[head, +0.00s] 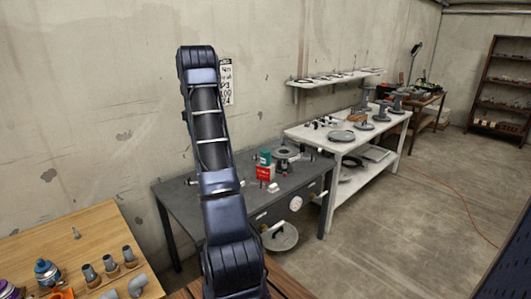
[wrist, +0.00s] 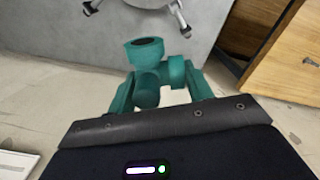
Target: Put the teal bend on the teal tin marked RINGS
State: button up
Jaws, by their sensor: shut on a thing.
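In the wrist view my gripper (wrist: 160,90) is shut on the teal bend (wrist: 147,53), a short curved pipe piece with a dark round opening at its upper end. The bend sits between the two teal-looking fingers, held clear of any surface. In the head view my gripper and the bend do not show; only my arm does.
A wooden table (head: 60,237) at lower left holds grey pipe fittings and spray cans. A white bench (head: 345,145) with flanges stands farther right. Open floor lies at the right.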

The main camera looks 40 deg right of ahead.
jog(key=s+d+r+m, duration=0.1)
jog(key=s+d, duration=0.2)
jog(key=d, duration=0.6)
jog(key=s+d+r+m, duration=0.1)
jog(key=s+d+r, duration=0.1)
jog(key=d, duration=0.7)
notch_tip(320, 180, up, 2)
jog(key=m, duration=0.2)
send_over(264, 150)
notch_tip(264, 150, down, 19)
jog(key=shift+w+f, duration=0.15)
jog(key=shift+f, duration=0.05)
jog(key=shift+f, duration=0.2)
jog(key=o, duration=1)
jog(key=shift+r, duration=0.1)
